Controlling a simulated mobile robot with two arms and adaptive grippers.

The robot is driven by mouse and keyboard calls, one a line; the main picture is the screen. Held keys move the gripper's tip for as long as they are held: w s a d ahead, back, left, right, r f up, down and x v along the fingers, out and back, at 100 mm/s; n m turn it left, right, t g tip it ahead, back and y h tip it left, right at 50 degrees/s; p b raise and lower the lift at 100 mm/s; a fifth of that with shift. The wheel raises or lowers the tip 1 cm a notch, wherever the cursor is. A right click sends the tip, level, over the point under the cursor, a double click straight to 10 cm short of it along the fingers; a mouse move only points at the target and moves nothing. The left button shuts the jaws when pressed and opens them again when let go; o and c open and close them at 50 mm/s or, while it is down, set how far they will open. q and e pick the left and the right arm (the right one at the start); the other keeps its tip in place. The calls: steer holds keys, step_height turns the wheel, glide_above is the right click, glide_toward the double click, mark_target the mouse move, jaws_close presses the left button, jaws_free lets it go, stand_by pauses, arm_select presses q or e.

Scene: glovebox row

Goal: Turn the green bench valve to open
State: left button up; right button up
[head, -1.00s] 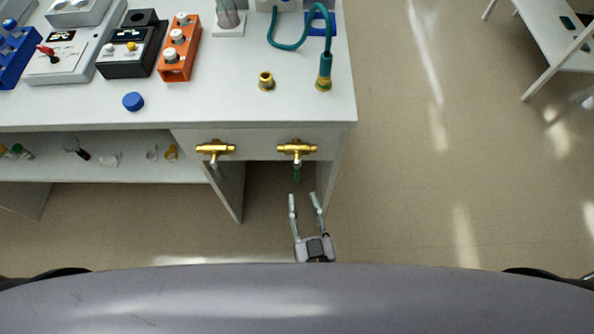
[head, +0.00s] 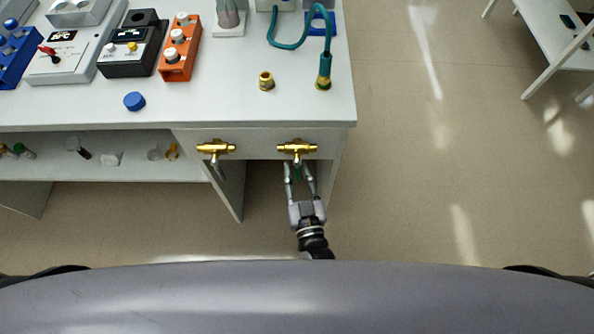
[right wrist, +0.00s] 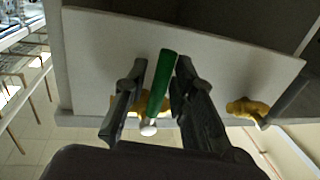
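The green bench valve has a brass body (head: 297,148) on the bench's front face near its right corner. Its green lever (right wrist: 160,85) points out from the body and ends in a pale tip. In the head view the lever is mostly hidden between the fingers. My right gripper (head: 299,168) is just below the valve body. In the right wrist view its two fingers (right wrist: 157,92) stand apart on either side of the green lever, with a visible gap on the left side; the right finger is close to it. My left gripper is not in view.
A second brass valve (head: 216,148) sits to the left on the same face. A teal hose (head: 325,65) runs to a brass fitting on the benchtop above. A blue cap (head: 134,101) lies near the front edge. The floor right of the bench is clear.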

jaws_close()
stand_by(0.6)
